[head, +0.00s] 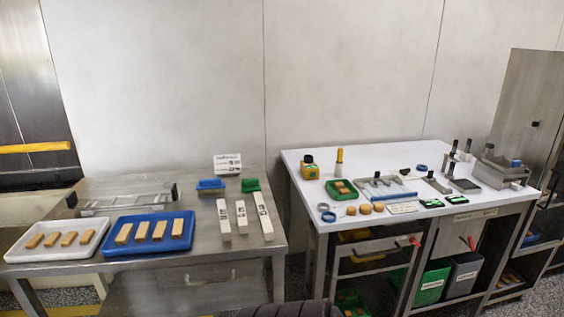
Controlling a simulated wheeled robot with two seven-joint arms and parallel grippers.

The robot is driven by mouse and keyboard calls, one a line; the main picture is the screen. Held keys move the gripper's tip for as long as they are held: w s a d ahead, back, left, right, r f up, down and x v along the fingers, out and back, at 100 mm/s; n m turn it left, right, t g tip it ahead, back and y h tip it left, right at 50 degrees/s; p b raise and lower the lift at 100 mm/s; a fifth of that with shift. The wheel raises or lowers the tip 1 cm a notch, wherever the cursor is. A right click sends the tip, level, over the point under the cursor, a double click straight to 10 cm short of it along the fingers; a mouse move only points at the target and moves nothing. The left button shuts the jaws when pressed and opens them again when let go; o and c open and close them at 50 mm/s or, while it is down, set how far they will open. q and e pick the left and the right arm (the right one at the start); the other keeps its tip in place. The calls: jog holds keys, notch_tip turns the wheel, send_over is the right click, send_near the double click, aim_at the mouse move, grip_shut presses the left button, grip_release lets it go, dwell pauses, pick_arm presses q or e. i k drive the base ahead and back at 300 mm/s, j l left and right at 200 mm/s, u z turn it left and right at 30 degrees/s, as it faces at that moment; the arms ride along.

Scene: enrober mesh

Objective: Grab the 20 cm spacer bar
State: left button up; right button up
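Three white spacer bars lie side by side on the right part of the left steel table: a left bar (224,222), a middle bar (241,222) and a right bar (264,222). Each has dark markings near its middle, too small to read, so I cannot tell which is the 20 cm one. The right bar looks longest and the middle one shortest. They lie apart from each other, with nothing on top of them. Neither of my grippers is in view.
The left steel table (190,262) also bears a white tray (20,256) and a blue tray (150,248) of brown bars, a wire frame (128,198), blue and green bins (211,185) and a sign (227,164). A gap separates it from the cluttered white-topped table (310,155).

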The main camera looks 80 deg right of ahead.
aim_at(224, 227)
jog(key=z, duration=2.35)
jog(key=i+j, duration=0.1)
jog(key=i, duration=0.25)
jog(key=l+z, duration=0.05)
